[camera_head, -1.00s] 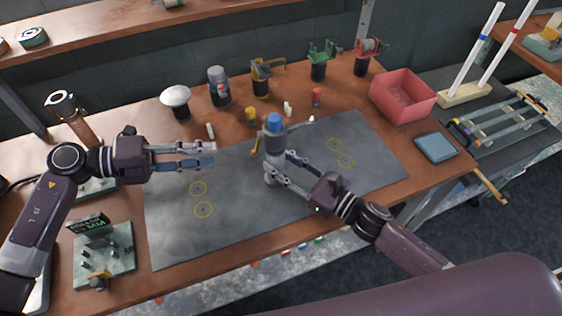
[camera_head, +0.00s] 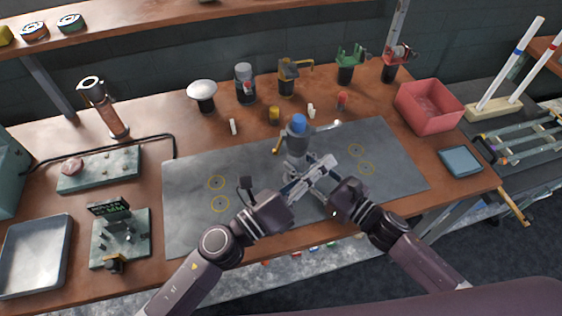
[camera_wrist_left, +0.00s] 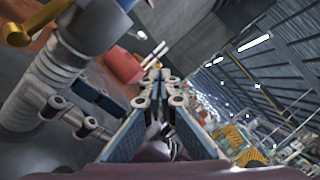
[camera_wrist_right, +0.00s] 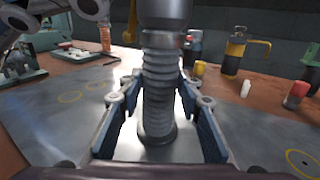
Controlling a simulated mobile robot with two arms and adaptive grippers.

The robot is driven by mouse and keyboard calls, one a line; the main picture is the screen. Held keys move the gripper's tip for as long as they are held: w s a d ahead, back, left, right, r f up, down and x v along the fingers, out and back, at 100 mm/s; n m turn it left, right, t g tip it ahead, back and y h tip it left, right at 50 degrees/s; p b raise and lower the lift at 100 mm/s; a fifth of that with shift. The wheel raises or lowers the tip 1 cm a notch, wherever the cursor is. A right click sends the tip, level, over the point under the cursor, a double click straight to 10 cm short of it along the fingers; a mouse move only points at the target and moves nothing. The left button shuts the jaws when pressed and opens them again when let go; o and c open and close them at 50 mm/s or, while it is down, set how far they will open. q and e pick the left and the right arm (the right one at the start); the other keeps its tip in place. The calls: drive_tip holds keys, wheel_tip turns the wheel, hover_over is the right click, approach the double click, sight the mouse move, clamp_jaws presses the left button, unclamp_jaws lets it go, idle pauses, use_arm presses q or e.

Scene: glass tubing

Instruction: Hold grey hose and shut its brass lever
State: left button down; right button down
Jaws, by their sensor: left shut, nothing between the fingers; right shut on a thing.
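The grey ribbed hose (camera_head: 296,148) stands upright on the dark mat, with a blue cap (camera_head: 297,121) on top. Its ribs show close up in the right wrist view (camera_wrist_right: 158,90). My right gripper (camera_head: 296,182) is shut around its lower part. The brass lever (camera_head: 277,145) sticks out from the hose's left side and slants down; it also shows in the left wrist view (camera_wrist_left: 33,88). My left gripper (camera_head: 328,163) is shut and empty, in front and to the right of the hose, crossing near the right gripper. The left fingertips (camera_wrist_left: 157,78) are apart from the lever.
Several valves and bottles stand behind the mat (camera_head: 195,225), with a red bin (camera_head: 430,108) and blue tray (camera_head: 461,161) at right. A small display stand (camera_head: 120,236) and grey tray (camera_head: 35,255) are at left. The mat's left part is clear.

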use_arm(q)
drive_tip(key=r+n+t+y, duration=0.1)
drive_tip(key=t+y, duration=0.1)
drive_tip(key=n+t+y, duration=0.2)
drive_tip(key=n+y, duration=0.4)
drive_tip(key=y, duration=0.8)
approach(279, 144)
wheel_tip(279, 144, down, 4)
drive_tip(key=s, duration=0.2)
drive_tip(key=shift+f, duration=0.15)
drive_tip(key=x, duration=1)
